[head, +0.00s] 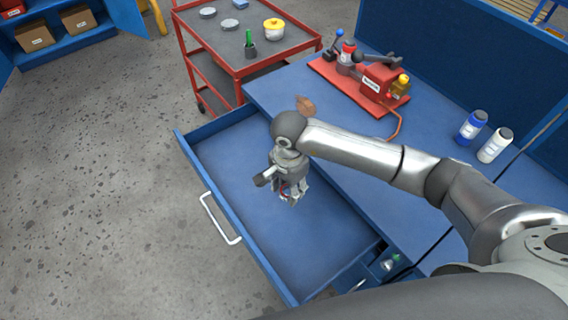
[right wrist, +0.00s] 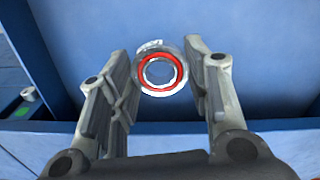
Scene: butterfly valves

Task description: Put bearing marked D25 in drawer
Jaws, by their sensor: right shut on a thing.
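The bearing (right wrist: 161,72), a metal ring with a red inner seal, sits between the fingers of my right gripper (right wrist: 164,85) in the right wrist view. A white label is on its upper edge, but the marking is too small to read. In the head view my right gripper (head: 291,195) hangs over the open blue drawer (head: 330,240), pointing down and shut on the bearing, which is mostly hidden there. The drawer floor below looks bare. I cannot tell the exact height above it. My left gripper is not in view.
The blue workbench (head: 400,150) carries a red pump stand (head: 370,85), a blue bottle (head: 471,128) and a white bottle (head: 494,146). A red cart (head: 240,60) stands behind the drawer. A smaller compartment (head: 390,262) with small items is beside the drawer's near right corner.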

